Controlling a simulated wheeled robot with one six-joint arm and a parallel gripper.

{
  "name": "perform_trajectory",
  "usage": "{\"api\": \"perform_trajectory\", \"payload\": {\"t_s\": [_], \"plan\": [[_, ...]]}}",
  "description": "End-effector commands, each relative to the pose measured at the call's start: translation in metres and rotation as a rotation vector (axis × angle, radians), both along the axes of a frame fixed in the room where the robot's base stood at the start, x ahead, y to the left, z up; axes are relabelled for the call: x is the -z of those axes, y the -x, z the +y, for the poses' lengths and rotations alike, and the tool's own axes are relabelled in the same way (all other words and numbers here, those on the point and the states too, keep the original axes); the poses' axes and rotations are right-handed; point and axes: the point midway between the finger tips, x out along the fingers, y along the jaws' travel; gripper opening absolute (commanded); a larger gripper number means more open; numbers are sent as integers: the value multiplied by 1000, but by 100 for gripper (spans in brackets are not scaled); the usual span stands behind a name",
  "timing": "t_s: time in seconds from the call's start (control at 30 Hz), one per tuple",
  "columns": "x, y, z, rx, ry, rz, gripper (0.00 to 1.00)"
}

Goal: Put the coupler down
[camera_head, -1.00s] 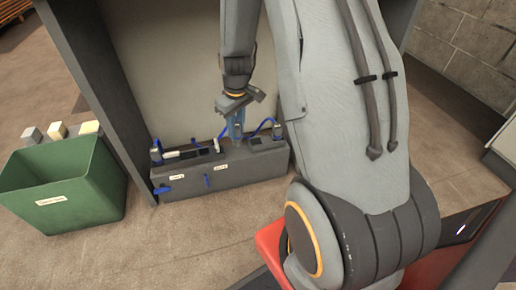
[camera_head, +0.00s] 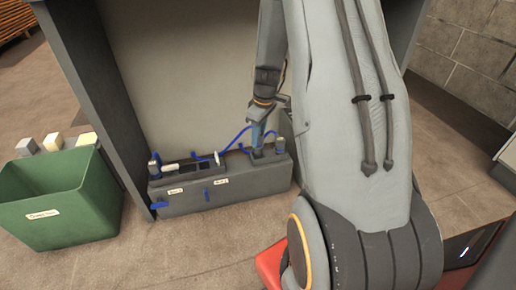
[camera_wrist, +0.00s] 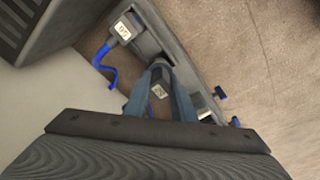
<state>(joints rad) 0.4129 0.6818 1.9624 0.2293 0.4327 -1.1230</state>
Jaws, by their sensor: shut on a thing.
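My gripper (camera_head: 258,136) is shut on a coupler, pointing down at the right part of the grey block (camera_head: 225,196). In the wrist view, the held coupler (camera_wrist: 160,88) shows a pale label between the two blue fingers. It is over or at a dark recess in the block; I cannot tell whether it touches or is seated. A blue hose (camera_head: 228,141) arcs near the gripper. Another labelled coupler (camera_wrist: 124,29) with a blue hose stands on the block in the wrist view. A further coupler (camera_head: 154,167) stands at the block's left end.
A green bin (camera_head: 62,205) stands on the floor at left, with several small pale blocks (camera_head: 54,142) behind it. A dark upright post (camera_head: 92,100) rises at the block's left end. A pale panel (camera_head: 185,80) is behind the block. Blue levers (camera_head: 207,194) stick out of its front.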

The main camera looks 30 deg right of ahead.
Motion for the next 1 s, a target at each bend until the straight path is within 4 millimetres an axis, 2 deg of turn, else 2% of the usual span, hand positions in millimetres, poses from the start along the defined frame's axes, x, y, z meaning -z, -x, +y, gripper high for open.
{"api": "perform_trajectory", "payload": {"t_s": [0.1, 0.23, 0.67, 0.7, 0.77, 0.8, 1.0], "plan": [[21, 0, 1, 1, -2, 3, 0], [40, 0, 0, 0, 0, 1, 0], [45, 1, 0, 0, 0, 1, 0], [45, 1, 0, 0, 0, 1, 28], [45, 1, 0, 0, 0, 1, 38], [45, 1, 0, 0, 0, 1, 42], [45, 0, 0, 0, 0, 1, 42]]}}
